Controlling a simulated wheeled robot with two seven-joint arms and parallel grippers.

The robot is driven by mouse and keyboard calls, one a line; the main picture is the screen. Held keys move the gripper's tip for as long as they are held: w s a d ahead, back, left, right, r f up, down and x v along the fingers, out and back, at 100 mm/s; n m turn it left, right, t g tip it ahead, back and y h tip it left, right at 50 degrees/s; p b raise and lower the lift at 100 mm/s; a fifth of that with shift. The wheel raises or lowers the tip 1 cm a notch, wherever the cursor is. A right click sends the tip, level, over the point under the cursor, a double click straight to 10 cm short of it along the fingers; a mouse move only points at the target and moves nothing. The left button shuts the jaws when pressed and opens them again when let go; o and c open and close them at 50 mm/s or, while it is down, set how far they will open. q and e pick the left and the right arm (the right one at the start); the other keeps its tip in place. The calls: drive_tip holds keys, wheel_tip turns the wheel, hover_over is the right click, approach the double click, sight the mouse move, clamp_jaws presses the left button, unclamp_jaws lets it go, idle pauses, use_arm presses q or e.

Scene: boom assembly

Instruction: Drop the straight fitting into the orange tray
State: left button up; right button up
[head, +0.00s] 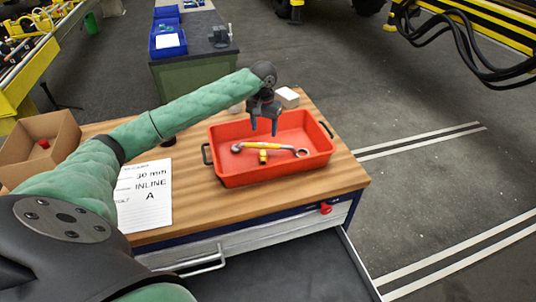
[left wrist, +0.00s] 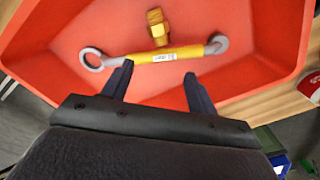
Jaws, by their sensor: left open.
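The orange tray (head: 232,178) stands on the wooden workbench; its red-orange floor and walls also fill much of the left wrist view (left wrist: 274,22). A small brass-yellow fitting (head: 263,157) lies in the tray beside a wrench with a yellow grip (head: 285,147). In the left wrist view the fitting (left wrist: 157,27) and the wrench (left wrist: 188,52) lie close together; I cannot tell if they touch. My left gripper (head: 263,126) points down over the tray, above the wrench. Its fingers (left wrist: 159,88) are apart with nothing between them. My right gripper is not in view.
A paper sheet with printed text (head: 146,198) lies left of the tray. A cardboard box (head: 42,140) with a red item stands at the bench's left end. A white box (head: 287,97) sits behind the tray. Blue bins (head: 167,38) stand on a farther bench.

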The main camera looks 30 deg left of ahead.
use_arm(q)
drive_tip(key=shift+r+b, duration=1.05)
drive_tip(key=shift+r, duration=1.75)
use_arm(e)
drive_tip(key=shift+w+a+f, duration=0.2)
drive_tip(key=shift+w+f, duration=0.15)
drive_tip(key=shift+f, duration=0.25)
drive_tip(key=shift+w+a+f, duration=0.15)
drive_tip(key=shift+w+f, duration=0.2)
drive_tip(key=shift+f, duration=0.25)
